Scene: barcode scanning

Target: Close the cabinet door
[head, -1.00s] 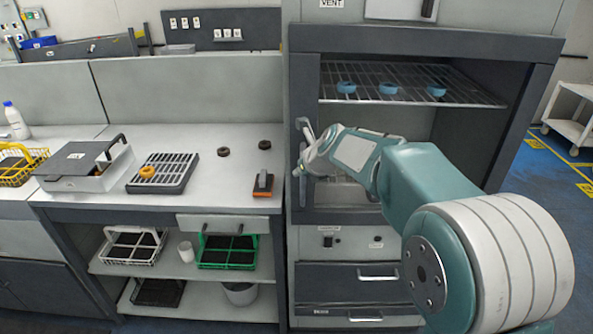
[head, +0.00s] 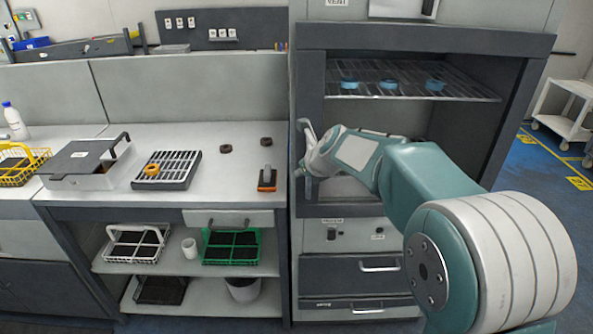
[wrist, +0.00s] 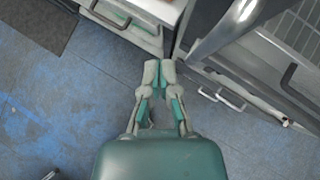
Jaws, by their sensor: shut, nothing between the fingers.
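The cabinet (head: 311,110) stands at the centre right with its front open and its inside showing. A grey bar handle (head: 302,132) is at its left edge, where the door seems to stand nearly edge-on; the door panel itself is hard to make out. My gripper (wrist: 160,70) is shut and empty in the wrist view, pointing at the floor in front of the furniture. A large grey bar (wrist: 222,30), probably the door handle, passes close to its right. I cannot tell whether they touch. In the head view my wrist hides the fingers, near the cabinet's left edge.
Inside the cabinet, blue rings (head: 389,84) lie on a wire shelf (head: 460,90). Drawers (head: 345,283) are below. The workbench (head: 235,190) at left holds a grey box (head: 85,165) and a black rack (head: 180,172). A white cart (head: 570,105) stands at far right.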

